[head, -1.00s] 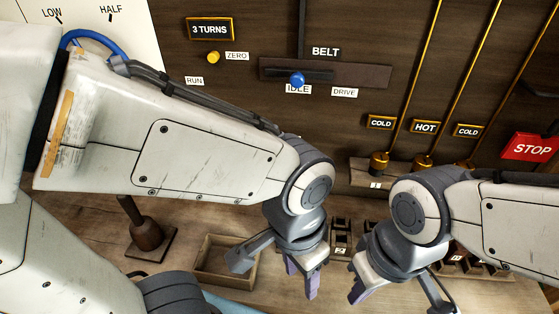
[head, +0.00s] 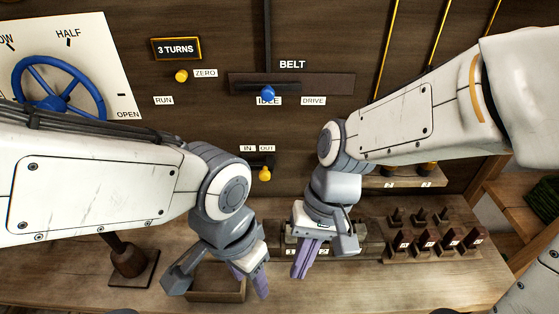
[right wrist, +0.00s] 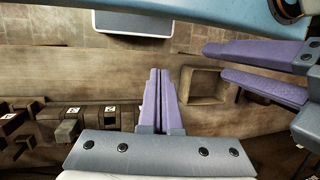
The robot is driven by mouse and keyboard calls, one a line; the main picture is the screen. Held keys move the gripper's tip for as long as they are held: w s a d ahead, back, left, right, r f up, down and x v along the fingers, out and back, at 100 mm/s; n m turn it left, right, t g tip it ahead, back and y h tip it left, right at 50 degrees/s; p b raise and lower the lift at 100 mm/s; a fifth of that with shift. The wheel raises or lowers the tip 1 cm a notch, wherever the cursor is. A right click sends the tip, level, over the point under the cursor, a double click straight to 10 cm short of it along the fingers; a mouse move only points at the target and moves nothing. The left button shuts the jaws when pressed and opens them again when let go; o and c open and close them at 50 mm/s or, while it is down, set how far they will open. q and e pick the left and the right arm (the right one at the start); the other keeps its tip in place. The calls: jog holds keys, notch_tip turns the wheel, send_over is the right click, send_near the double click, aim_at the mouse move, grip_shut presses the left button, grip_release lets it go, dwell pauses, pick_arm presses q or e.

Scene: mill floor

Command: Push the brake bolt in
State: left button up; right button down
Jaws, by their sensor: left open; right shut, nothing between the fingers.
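The brake bolt looks to be the yellow knob (head: 265,174) in a short dark slot on the wooden wall. It sits at the slot's right end, under the OUT label (head: 266,148); the IN label (head: 247,148) is to its left. My right gripper (head: 302,268) is shut and empty, pointing down, below and to the right of the knob. Its closed purple fingers also show in the right wrist view (right wrist: 159,100). My left gripper (head: 250,284) is open and empty, low over the bench below the knob. Its parted fingers show in the right wrist view (right wrist: 214,62).
A blue handwheel (head: 58,88) is at the upper left. A blue belt knob (head: 267,93) stands at IDLE above the bolt. A wooden box (head: 216,296) lies under my left gripper. Wall around the yellow knob is clear.

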aim_at(269, 175)
pick_arm(q)
notch_tip(269, 175, up, 7)
jog(key=p, duration=0.6)
jog(key=shift+r, duration=0.2)
pick_arm(e)
jog(key=w+d+r+m+t+y, duration=0.2)
jog(key=w+d+m+y, duration=0.2)
jog(key=w+m, duration=0.6)
jog(key=w+d+r+m+t+y, duration=0.2)
jog(key=w+d+m+y, duration=0.3)
jog(key=w+m, duration=0.5)
jog(key=shift+w+r+m+t+y, duration=0.4)
jog(key=shift+w+t+y, duration=0.1)
jog(key=shift+w+t, duration=0.15)
jog(key=p+x, duration=0.3)
jog(key=x, duration=0.9)
jog(key=shift+a+f+p, duration=0.15)
jog(key=shift+a+p, duration=0.15)
jog(key=shift+w+a+f, duration=0.2)
jog(key=shift+a+f, duration=0.15)
jog(key=shift+a, duration=0.2)
pick_arm(q)
notch_tip(269, 175, up, 4)
jog(key=shift+f, duration=0.1)
